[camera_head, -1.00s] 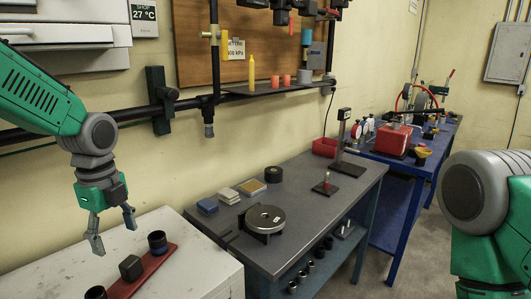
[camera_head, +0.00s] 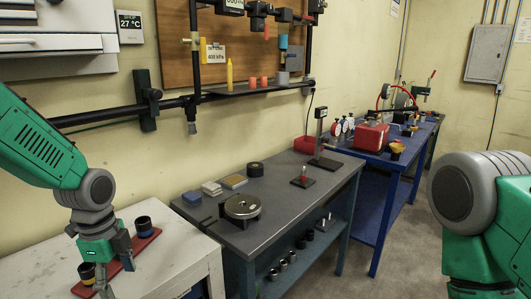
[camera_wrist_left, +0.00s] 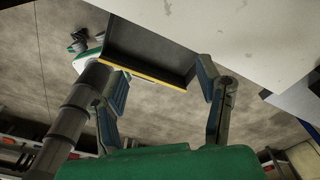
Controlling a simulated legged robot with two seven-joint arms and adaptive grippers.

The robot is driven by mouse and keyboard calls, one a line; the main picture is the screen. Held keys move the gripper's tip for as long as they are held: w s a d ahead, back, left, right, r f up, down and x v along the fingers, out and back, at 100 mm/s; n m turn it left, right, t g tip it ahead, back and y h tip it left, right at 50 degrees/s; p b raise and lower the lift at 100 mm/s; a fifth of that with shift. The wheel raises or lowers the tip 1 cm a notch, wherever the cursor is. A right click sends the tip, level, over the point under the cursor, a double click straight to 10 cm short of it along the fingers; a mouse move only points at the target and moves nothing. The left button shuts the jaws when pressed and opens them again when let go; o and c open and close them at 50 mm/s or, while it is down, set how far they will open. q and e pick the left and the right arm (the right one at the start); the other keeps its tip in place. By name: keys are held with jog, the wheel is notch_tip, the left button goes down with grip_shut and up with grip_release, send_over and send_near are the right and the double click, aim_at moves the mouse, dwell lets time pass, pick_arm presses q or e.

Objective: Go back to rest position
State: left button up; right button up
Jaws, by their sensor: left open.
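My left gripper (camera_head: 114,268) is at the lower left of the head view, in front of the white bench (camera_head: 185,262). It hides part of the red strip (camera_head: 146,240). Its two fingers are apart with nothing between them. The left wrist view also shows it (camera_wrist_left: 156,68) open and empty, with the fingers on both sides and floor beyond. My right arm shows only as a grey and green link at the right edge of the head view; its gripper is out of view.
The red strip bears dark cups (camera_head: 143,226). A grey bench (camera_head: 285,205) carries a round dark device (camera_head: 241,206) and small blocks. A blue bench (camera_head: 385,160) stands farther back.

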pick_arm(q)
jog(key=s+d+f+n, duration=0.4)
jog(key=s+f+n, duration=0.4)
jog(key=s+f, duration=0.65)
jog(key=s+a+f+n, duration=0.1)
jog(key=s+f+n, duration=0.35)
jog(key=s, duration=0.35)
jog(key=s+a+f+n, duration=0.2)
jog(key=s+f+n, duration=0.2)
jog(key=s+n, duration=0.3)
notch_tip(320, 180, down, 10)
jog(key=w+d+m+b, duration=0.1)
jog(key=b, duration=1)
jog(key=shift+d+t+y, duration=0.3)
pick_arm(e)
notch_tip(320, 180, down, 11)
jog(key=shift+s+d, duration=0.15)
jog(key=shift+d, duration=0.15)
pick_arm(q)
jog(key=shift+w+d+m, duration=0.1)
jog(key=shift+d+m, duration=0.1)
jog(key=shift+m, duration=0.05)
pick_arm(e)
jog(key=shift+d, duration=0.2)
pick_arm(q)
jog(key=shift+w, duration=0.1)
pick_arm(e)
jog(key=shift+d, duration=0.1)
